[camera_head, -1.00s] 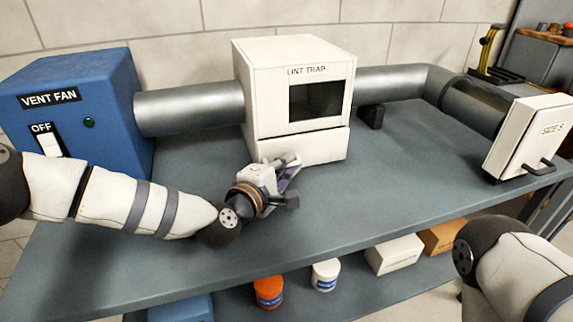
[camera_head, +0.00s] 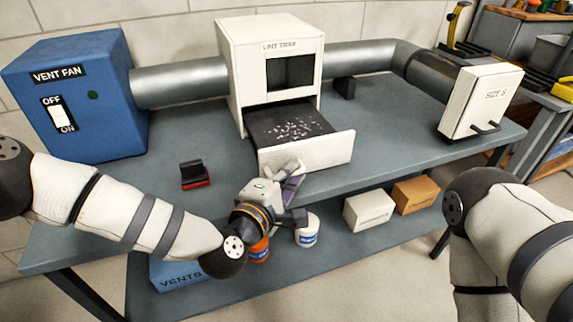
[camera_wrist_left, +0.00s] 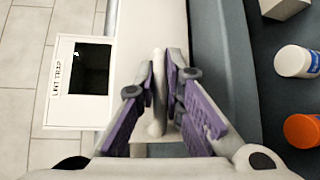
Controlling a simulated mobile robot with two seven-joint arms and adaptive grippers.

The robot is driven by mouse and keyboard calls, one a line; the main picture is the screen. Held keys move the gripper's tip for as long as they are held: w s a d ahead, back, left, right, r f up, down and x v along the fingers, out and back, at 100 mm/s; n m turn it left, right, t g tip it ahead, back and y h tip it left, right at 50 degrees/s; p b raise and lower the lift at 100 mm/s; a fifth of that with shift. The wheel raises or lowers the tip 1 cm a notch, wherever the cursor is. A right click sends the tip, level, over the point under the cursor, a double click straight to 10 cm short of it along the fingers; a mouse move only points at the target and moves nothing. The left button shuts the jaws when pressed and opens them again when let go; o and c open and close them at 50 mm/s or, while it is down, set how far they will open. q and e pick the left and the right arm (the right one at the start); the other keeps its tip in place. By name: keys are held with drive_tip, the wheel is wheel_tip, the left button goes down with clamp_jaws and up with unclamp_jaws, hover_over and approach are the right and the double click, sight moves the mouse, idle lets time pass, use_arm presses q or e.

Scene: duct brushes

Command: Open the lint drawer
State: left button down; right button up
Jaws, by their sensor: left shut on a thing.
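The white lint trap box (camera_head: 270,55) stands on the grey table with a dark window in its front. Its lint drawer (camera_head: 310,152) is pulled out toward me, with pale lint bits on its dark inside. My left gripper (camera_head: 292,180) is at the drawer's front face. In the left wrist view, the purple-padded fingers of my left gripper (camera_wrist_left: 158,100) are shut on the drawer's pale handle (camera_wrist_left: 157,80). The lint trap box (camera_wrist_left: 60,90) also shows there. My right arm is at the right of the head view, but its gripper is out of view.
The blue vent fan box (camera_head: 75,95) stands at the left with a switch. A black and red brush-like block (camera_head: 195,176) lies on the table. A metal duct (camera_head: 180,84) runs behind. A white Side S panel (camera_head: 482,103) is at the right. Jars and boxes (camera_head: 368,211) sit on the lower shelf.

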use_arm(q)
drive_tip(key=shift+s+d, duration=0.2)
drive_tip(key=shift+s, duration=0.35)
drive_tip(key=c, duration=1.7)
unclamp_jaws()
drive_tip(key=v, duration=1.2)
